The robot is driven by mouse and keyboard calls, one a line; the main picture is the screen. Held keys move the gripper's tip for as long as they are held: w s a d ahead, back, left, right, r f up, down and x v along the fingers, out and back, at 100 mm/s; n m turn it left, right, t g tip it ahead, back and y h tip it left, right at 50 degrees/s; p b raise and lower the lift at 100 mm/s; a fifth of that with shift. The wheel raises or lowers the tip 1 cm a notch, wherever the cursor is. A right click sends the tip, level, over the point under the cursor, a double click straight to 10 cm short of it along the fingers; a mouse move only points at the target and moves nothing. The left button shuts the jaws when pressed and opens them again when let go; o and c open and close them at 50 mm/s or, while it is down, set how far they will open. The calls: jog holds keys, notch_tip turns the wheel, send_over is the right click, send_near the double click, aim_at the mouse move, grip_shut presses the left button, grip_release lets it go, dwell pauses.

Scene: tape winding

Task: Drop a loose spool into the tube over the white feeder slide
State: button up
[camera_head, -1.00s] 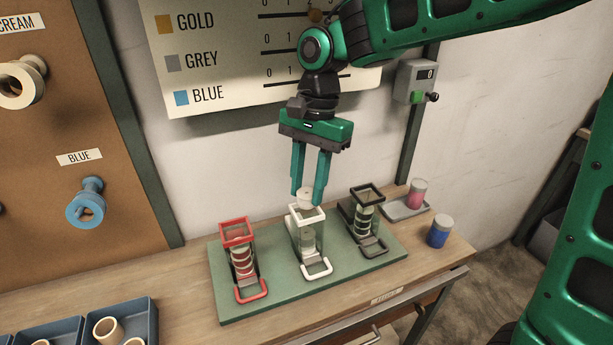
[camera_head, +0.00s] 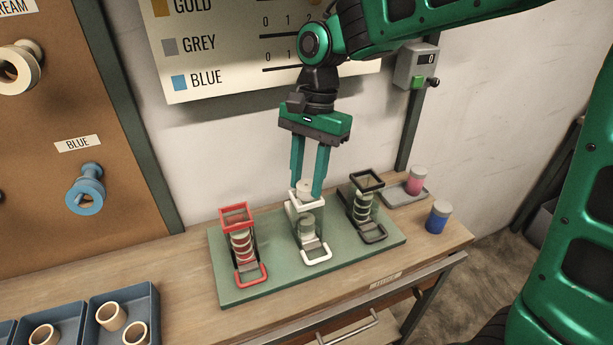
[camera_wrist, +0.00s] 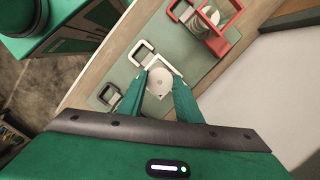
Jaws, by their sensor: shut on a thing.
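My gripper (camera_head: 308,190) is shut on a white spool (camera_head: 304,188) at the top opening of the tube over the white feeder slide (camera_head: 317,256). In the wrist view the round spool (camera_wrist: 160,81) sits between the two green fingers, over the tube's square white rim (camera_wrist: 151,63). In the head view the spool's lower part is hidden by the rim or just inside it; I cannot tell how deep. The feeder stands upright on a green base board (camera_head: 285,277).
A red feeder (camera_head: 238,215) stands left of the white one and a black feeder (camera_head: 366,180) right, both holding spools. Blue bins (camera_head: 130,295) with rings sit at the front left.

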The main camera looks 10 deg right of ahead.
dwell(0.8)
jog(key=o, duration=1.1)
jog(key=shift+r, duration=0.1)
notch_tip(320, 180, up, 10)
jog(key=w+d, duration=0.1)
jog(key=w, duration=0.1)
jog(key=s+d+f+n+t, duration=0.2)
jog(key=d+f+n, duration=0.15)
jog(key=d, duration=0.45)
jog(key=s+d+f+n+t+h, duration=0.1)
jog(key=s+d+f+n+t, duration=0.1)
jog(key=d+f, duration=0.35)
jog(key=s+d+f+n+t, duration=0.2)
jog(key=s+d+n, duration=0.1)
jog(key=d, duration=0.7)
jog(key=s+d+f+m+g, duration=0.1)
jog(key=s+d+m+g, duration=0.1)
jog(key=s+d, duration=0.3)
jog(key=s+d+m+g, duration=0.2)
jog(key=s+d+m, duration=0.2)
jog(key=s, duration=0.7)
jog(key=shift+d+f+m+g, duration=0.3)
jog(key=shift+d+f+m, duration=0.1)
jog(key=shift+d, duration=0.45)
